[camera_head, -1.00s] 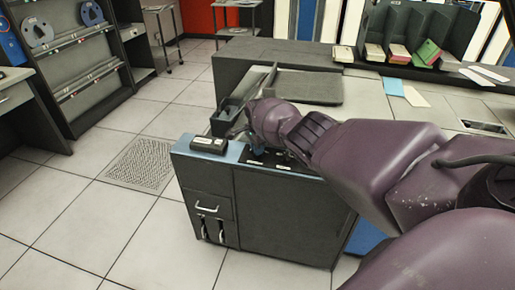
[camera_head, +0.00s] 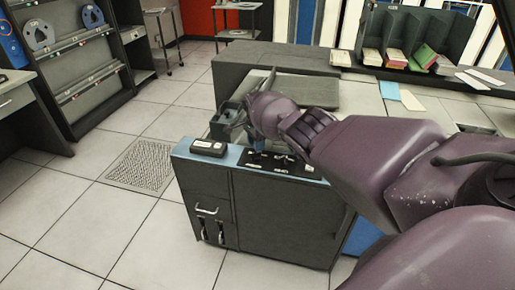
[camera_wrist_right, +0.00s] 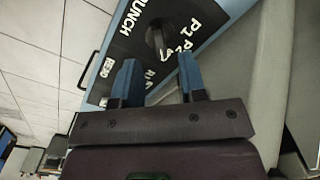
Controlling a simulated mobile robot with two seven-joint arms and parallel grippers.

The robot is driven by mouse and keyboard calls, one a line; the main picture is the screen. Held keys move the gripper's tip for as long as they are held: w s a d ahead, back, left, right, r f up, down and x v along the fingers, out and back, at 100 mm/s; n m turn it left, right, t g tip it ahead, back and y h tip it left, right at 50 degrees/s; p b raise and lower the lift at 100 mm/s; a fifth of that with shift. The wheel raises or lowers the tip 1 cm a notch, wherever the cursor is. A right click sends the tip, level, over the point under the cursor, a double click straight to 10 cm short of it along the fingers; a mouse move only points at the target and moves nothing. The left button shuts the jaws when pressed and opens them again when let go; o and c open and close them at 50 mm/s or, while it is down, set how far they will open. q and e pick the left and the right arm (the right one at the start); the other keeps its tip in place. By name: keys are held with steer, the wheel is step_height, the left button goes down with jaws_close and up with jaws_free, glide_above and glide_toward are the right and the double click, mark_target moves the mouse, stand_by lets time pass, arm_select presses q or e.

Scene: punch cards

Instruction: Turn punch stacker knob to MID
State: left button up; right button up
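The punch stacker control panel is a black plate (camera_head: 283,164) with white lettering on the blue top of a dark cabinet. In the wrist view the panel (camera_wrist_right: 125,50) reads PUNCH and P1 among partly hidden labels. A dark knob (camera_wrist_right: 157,40) stands on it, just beyond my fingertips. My right gripper (camera_wrist_right: 157,70) has its two blue fingers apart, with the knob in line with the gap and nothing visibly gripped. In the head view my right gripper (camera_head: 258,142) hangs above the panel, partly hidden by its wrist. The knob's pointed setting cannot be read. My left gripper is not in view.
A small black box (camera_head: 208,147) sits on the cabinet's left corner. A dark tray (camera_head: 226,122) lies behind the gripper. Card stacks (camera_head: 397,55) stand in a rack at the back.

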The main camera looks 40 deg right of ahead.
arm_select(q)
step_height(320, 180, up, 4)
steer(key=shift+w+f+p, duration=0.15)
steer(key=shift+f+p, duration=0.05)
steer(key=shift+p, duration=1)
arm_select(e)
step_height(320, 180, up, 6)
steer(key=shift+r, duration=0.25)
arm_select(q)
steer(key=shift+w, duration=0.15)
